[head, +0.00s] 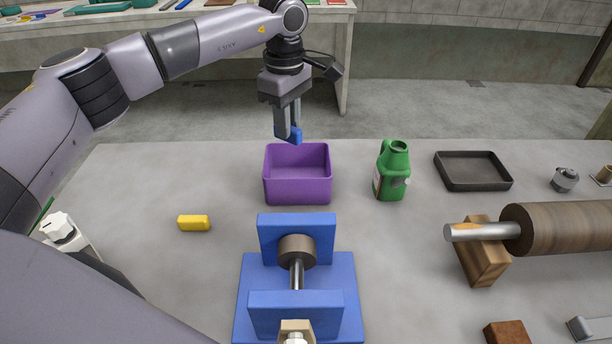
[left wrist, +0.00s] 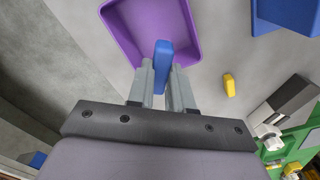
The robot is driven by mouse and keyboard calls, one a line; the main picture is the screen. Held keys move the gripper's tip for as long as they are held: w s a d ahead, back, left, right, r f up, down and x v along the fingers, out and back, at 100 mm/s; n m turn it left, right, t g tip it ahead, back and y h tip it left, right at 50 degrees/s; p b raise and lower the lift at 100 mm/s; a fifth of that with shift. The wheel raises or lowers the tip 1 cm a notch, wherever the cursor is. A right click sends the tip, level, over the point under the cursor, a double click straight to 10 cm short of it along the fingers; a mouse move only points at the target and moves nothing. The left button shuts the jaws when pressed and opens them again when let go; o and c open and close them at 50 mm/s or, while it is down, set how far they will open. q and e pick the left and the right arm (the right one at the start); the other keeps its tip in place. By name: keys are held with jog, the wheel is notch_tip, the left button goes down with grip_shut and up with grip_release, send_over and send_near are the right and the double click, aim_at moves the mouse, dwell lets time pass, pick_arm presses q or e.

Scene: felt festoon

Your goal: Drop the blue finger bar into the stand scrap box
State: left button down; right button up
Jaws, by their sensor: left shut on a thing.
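My left gripper (head: 288,128) is shut on the blue finger bar (head: 296,135) and holds it above the purple box (head: 298,190), over its far part in the head view. In the left wrist view the bar (left wrist: 161,66) stands between the fingertips, with the purple box (left wrist: 133,22) beyond it. The box is open at the top and looks empty in the part that shows. My right gripper does not clearly show in either view.
A green jug (head: 392,172) stands just right of the box. A blue stand (head: 300,275) with a roller is in front. A yellow block (head: 194,223) lies to the left. A dark tray (head: 473,186) and a large roll (head: 570,228) are at the right.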

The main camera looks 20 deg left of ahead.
aim_at(288, 145)
pick_arm(q)
notch_tip(288, 145, down, 6)
jog(key=b, duration=0.4)
jog(key=shift+r, duration=0.15)
jog(key=c, duration=0.9)
grip_release()
jog(key=shift+c, duration=0.2)
jog(key=shift+r, duration=3.6)
jog(key=shift+s, duration=0.1)
